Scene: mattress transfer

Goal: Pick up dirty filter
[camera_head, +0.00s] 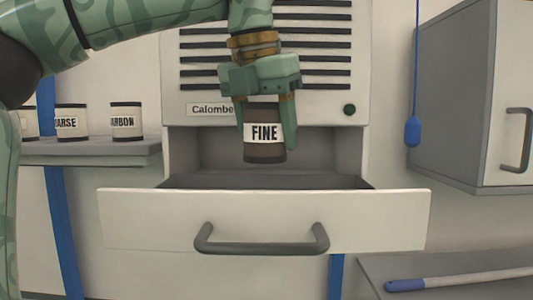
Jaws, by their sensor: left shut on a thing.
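My left gripper (265,108) reaches down from the top of the head view. It is shut on a dark cylindrical filter (264,152) with a white label reading "FINE". The filter hangs upright above the open drawer (150,218) of a pale slatted unit (180,145). The drawer stands pulled out, with a grey bar handle (262,247) on its front. The drawer's floor is mostly hidden behind its front panel. My right gripper is not in view.
A shelf (95,152) at left holds several labelled canisters, including one ending in "ARBON" (126,122). A grey wall cabinet (460,100) is at right. A blue pull switch (413,130) hangs beside it. A blue-handled tool (405,285) lies on a lower right surface (380,268).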

